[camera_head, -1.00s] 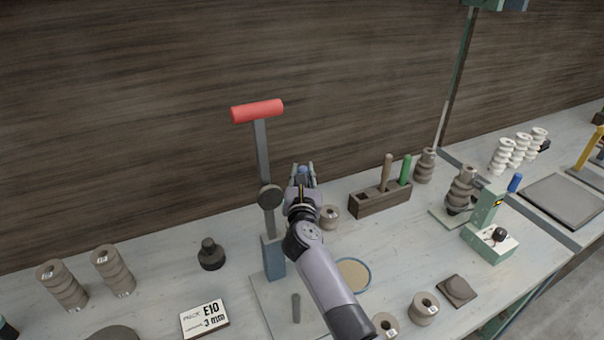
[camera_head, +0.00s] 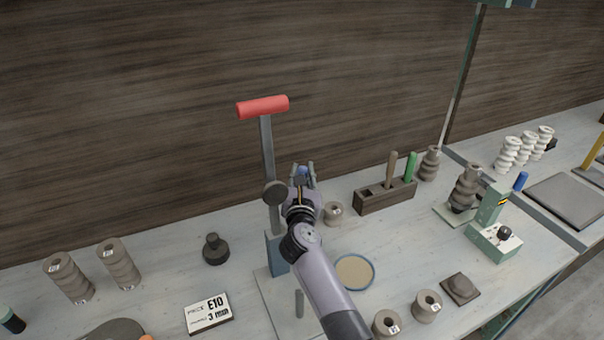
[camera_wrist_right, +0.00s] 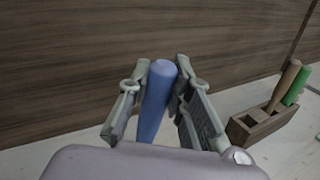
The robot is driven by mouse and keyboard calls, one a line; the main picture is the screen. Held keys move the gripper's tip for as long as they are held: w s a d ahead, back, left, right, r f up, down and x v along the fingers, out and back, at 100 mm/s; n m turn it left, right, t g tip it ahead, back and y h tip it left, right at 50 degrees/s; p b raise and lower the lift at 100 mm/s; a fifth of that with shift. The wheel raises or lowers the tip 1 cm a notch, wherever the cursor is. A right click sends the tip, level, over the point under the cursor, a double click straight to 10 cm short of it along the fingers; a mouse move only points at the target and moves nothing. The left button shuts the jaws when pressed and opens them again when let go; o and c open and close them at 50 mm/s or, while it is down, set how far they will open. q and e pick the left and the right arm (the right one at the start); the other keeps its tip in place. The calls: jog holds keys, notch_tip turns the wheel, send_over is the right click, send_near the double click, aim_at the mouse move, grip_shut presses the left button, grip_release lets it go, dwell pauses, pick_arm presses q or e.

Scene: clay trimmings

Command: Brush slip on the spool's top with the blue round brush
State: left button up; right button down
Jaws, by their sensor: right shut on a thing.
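My right gripper (camera_head: 304,168) is shut on a blue brush handle (camera_wrist_right: 154,108), which stands nearly upright between its fingers in the right wrist view. The brush's bristle end is hidden. In the head view the gripper is above the bench, left of the brush block. A round dish with a blue rim (camera_head: 373,279) holds beige slip, to the right of my forearm. I cannot tell which spool is meant. My left gripper is not in view.
A wooden block (camera_head: 384,199) holds a brown and a green handle. A lever press with a red grip (camera_head: 263,107) rises just left of my arm. A card (camera_head: 208,313), a dark weight (camera_head: 215,249) and ridged clay pieces (camera_head: 119,264) stand left. A green device (camera_head: 494,240) is right.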

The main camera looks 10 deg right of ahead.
jog(key=shift+f+b, duration=0.4)
dwell(0.3)
jog(key=shift+r, duration=0.15)
jog(key=shift+r+p, duration=0.25)
jog(key=shift+p, duration=0.25)
jog(key=shift+s, duration=0.15)
jog(key=shift+s+d+p, duration=0.2)
jog(key=shift+s+p, duration=0.4)
jog(key=shift+s, duration=0.3)
jog(key=shift+f+b, duration=0.4)
jog(key=shift+r, duration=0.15)
dwell(0.5)
